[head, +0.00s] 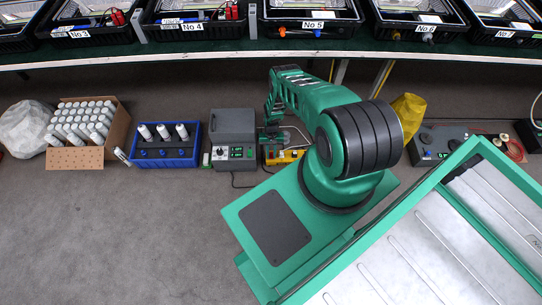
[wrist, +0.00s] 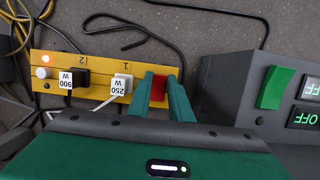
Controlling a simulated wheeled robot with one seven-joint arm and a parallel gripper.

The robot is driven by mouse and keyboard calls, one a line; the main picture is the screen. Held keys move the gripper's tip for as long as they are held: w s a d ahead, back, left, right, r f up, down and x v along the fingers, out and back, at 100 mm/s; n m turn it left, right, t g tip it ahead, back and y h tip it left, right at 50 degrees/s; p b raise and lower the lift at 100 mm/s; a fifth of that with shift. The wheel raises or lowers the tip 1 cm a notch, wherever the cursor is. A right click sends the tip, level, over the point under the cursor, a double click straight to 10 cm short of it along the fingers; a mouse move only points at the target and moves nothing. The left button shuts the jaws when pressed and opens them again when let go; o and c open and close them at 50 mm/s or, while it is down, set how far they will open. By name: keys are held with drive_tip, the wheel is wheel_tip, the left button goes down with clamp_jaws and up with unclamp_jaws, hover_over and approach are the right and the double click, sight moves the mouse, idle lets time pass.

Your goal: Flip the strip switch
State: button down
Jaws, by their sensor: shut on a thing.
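A yellow power strip (wrist: 98,73) lies on the floor, and part of it shows in the head view (head: 284,157) behind my arm. A red switch (wrist: 158,87) sits near its right end in the wrist view, beside the number 1. My gripper (wrist: 160,84) is shut on the red switch, with one green finger on each side. A white plug labelled 250 W (wrist: 120,86) and a black plug labelled 900 W (wrist: 76,79) sit in the strip. A white button (wrist: 43,72) and a small lit orange lamp (wrist: 46,86) are at its left end.
A grey box (head: 233,137) with a green rocker (wrist: 276,87) and displays reading OFF (wrist: 308,88) stands close beside the strip. A blue crate (head: 163,152) and a cardboard box (head: 76,157) stand farther left. Black cable (wrist: 200,10) runs behind the strip. Front-left floor is clear.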

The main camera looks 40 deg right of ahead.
sight(271, 153)
drive_tip(key=shift+w+r, duration=0.1)
drive_tip(key=c, duration=1.6)
unclamp_jaws()
drive_tip(key=v, duration=0.7)
drive_tip(key=shift+w+r, duration=0.1)
drive_tip(key=shift+r, duration=0.1)
